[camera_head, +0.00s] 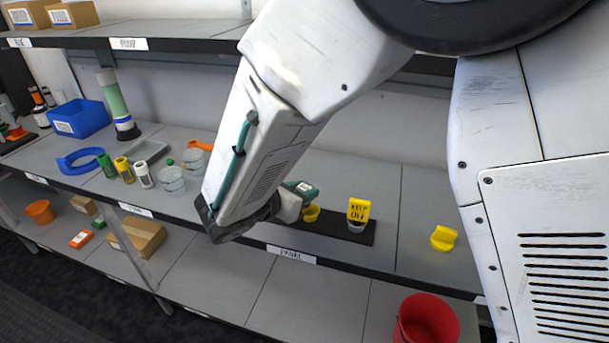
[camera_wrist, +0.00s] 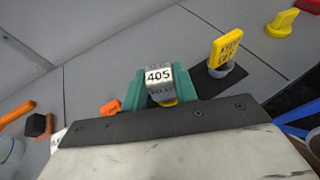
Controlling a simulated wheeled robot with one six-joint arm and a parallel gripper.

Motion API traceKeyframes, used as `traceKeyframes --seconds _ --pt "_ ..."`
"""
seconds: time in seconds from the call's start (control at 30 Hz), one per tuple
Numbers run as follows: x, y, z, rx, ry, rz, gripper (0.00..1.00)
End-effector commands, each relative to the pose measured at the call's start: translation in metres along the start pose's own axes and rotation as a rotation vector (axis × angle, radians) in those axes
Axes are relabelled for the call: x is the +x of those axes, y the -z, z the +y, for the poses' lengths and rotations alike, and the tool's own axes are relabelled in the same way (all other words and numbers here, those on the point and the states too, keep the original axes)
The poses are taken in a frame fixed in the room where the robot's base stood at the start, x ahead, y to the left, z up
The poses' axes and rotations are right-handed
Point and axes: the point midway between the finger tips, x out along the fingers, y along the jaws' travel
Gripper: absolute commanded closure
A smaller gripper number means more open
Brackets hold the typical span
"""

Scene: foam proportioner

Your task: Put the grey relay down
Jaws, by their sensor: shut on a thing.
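The grey relay (camera_wrist: 159,84), labelled 405, is between the teal fingers of my gripper (camera_wrist: 158,90) in the wrist view. My gripper (camera_head: 302,190) is shut on it and shows only partly beside my arm in the head view. A yellow round piece (camera_head: 311,213) is just below the gripper, at the dark panel strip (camera_head: 345,240) on the shelf. It also peeks out under the relay in the wrist view (camera_wrist: 168,103). I cannot tell whether the relay touches it.
A yellow KEEP OFF sign (camera_head: 358,210) on a grey base stands on the strip, right of the gripper. A yellow piece (camera_head: 443,238) lies farther right. Jars (camera_head: 171,180), bottles and a blue bin (camera_head: 79,118) stand left. A red bucket (camera_head: 427,320) is below.

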Motion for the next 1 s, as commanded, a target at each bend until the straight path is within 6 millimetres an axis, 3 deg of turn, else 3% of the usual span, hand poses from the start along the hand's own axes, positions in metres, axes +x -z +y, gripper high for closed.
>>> traceKeyframes --seconds 0.1,0.23,0.5,0.7,0.73,0.8,1.0 --pt "0.017 -0.005 0.001 0.001 0.002 0.000 0.94" --pt "0.023 -0.005 0.001 -0.001 0.000 0.000 0.94" --pt "0.035 0.025 0.001 -0.003 0.000 0.000 0.94" --pt "0.035 0.026 0.001 0.000 0.000 0.000 0.94" --pt "0.035 0.026 0.001 0.000 0.000 0.000 0.66" --pt "0.035 0.026 0.001 0.000 0.000 0.000 0.50" --pt "0.035 0.026 0.001 0.000 -0.001 0.000 0.50"
